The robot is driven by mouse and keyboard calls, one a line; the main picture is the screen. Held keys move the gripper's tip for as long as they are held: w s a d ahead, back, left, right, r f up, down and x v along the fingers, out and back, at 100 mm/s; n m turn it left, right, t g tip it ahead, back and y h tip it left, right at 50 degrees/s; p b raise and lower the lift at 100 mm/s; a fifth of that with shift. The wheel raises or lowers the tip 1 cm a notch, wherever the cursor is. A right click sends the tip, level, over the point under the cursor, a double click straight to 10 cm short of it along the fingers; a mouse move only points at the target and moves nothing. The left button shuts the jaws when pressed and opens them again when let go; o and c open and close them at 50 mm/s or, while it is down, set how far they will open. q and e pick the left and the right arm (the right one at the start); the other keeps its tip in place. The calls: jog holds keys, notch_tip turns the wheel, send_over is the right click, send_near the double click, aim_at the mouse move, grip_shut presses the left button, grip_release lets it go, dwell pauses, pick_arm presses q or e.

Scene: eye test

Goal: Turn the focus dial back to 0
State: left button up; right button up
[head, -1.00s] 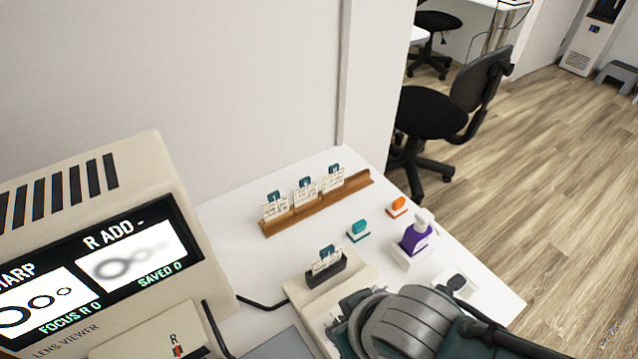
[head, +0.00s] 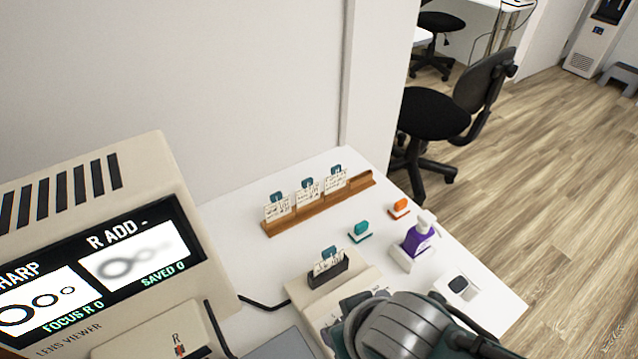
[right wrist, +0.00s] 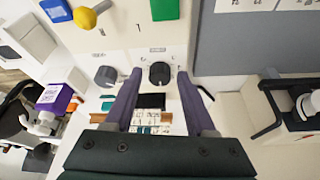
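The lens viewer (head: 120,180) stands at the left in the head view. Its screen (head: 95,265) reads "FOCUS R 0", "SAVED 0" and "R ADD -". The pale control console (head: 300,292) is partly hidden behind my right arm. In the right wrist view it carries two dark dials, a left dial (right wrist: 106,76) and a right dial (right wrist: 159,74). Their labels are too small to read, so I cannot tell which is focus. My right gripper (right wrist: 159,76) is open, its fingers on either side of the right dial with gaps visible. My left gripper is in no view.
A yellow ball knob (right wrist: 85,17) and a green block (right wrist: 165,9) are close to the dials. A card holder (head: 328,268) stands at the console's far edge. A wooden card rack (head: 318,205), teal block (head: 360,230), orange block (head: 399,207) and purple bottle (head: 416,240) stand beyond.

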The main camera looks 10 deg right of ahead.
jog(key=shift+o, duration=0.4)
jog(key=p+v, duration=0.5)
jog(key=v, duration=0.5)
jog(key=shift+p, duration=0.3)
